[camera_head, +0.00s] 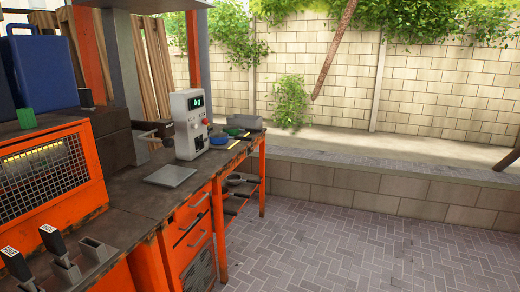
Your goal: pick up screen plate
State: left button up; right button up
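A flat grey square plate (171,175), which looks like the screen plate, lies on the dark worktop of the orange workbench (150,204). It is near the worktop's front edge, in front of the white control box (190,124). Nothing covers it. Neither of my grippers can be made out in the head view. Dark objects with black and white labels stand at the lower left; I cannot tell what they are.
An orange mesh-fronted machine (50,174) stands at the left, with a green cup (26,118) and a blue container (44,72) above it. Small tools and a grey box (243,122) lie at the bench's far end. The paved floor (350,235) at right is clear.

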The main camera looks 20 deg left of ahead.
aim_at(86, 95)
jog(key=i+l+u, duration=0.1)
jog(key=i+u, duration=0.2)
jog(key=u, duration=0.15)
jog(key=i+l+u, duration=0.2)
jog(key=u, duration=0.2)
jog(key=i+l+u, duration=0.25)
jog(key=u, duration=0.2)
jog(key=i+l+u, duration=0.15)
jog(key=l+u, duration=0.3)
jog(key=i+l+u, duration=0.15)
jog(key=l+u, duration=0.25)
jog(key=j, duration=0.1)
